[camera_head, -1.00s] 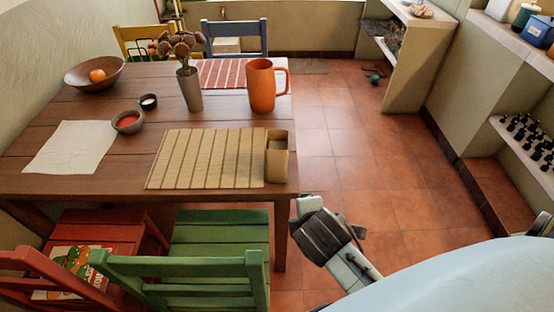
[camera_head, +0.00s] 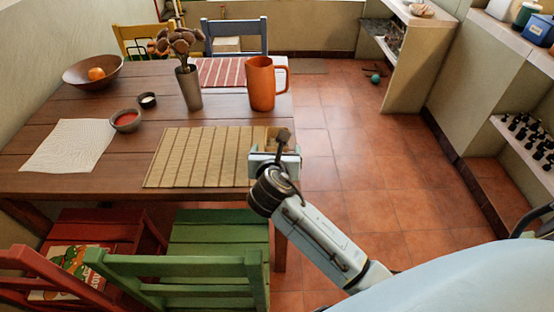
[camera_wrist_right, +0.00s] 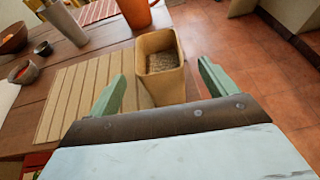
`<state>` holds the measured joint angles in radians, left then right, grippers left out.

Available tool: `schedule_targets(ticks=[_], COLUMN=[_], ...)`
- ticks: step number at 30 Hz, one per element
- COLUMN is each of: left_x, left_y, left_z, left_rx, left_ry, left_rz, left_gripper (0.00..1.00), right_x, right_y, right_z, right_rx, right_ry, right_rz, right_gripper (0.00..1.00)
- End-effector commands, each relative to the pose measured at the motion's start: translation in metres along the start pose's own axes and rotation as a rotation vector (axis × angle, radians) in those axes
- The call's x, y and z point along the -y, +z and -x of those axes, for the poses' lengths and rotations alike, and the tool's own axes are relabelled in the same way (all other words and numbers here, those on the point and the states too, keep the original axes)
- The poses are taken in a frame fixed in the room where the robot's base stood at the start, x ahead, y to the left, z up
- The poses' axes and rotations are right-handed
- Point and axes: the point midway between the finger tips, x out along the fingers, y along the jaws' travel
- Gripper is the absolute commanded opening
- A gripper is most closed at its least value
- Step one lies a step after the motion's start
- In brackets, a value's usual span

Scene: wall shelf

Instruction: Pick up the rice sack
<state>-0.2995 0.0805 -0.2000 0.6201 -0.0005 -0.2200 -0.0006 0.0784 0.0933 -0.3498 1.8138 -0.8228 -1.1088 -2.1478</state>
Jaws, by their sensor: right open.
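A tan, open-topped rice sack (camera_wrist_right: 160,66) with brownish grain inside stands upright at the table's right edge, beside the slatted placemat. In the head view my right gripper hides most or all of it. My right gripper (camera_head: 275,152) is over that corner of the table. In the right wrist view its two green fingers (camera_wrist_right: 160,72) are spread, one on each side of the sack, and I see nothing gripped. I cannot tell whether a finger touches the sack. My left gripper is not in view.
The placemat (camera_head: 200,158) lies left of the sack. An orange pitcher (camera_head: 262,85) and a vase with flowers (camera_head: 190,88) stand farther back. A green chair (camera_head: 218,235) and a red chair (camera_head: 95,228) stand at the near side. Tiled floor (camera_head: 370,170) is open to the right.

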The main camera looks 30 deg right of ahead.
Motion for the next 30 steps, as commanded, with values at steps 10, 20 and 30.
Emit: schedule_targets(ticks=[10, 20, 30], left_x=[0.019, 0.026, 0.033], left_y=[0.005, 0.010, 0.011], left_z=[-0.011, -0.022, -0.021], left_rx=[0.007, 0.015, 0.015], left_ry=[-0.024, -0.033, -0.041], left_rz=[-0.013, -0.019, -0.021], left_gripper=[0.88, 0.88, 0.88], right_x=[-0.001, -0.001, -0.001], right_y=[-0.001, -0.001, 0.000], right_z=[-0.034, -0.070, -0.070], right_rx=[0.000, -0.002, -0.002], right_ry=[0.000, 0.001, 0.001], right_rz=[-0.003, -0.003, -0.003], right_gripper=[0.85, 0.85, 0.66])
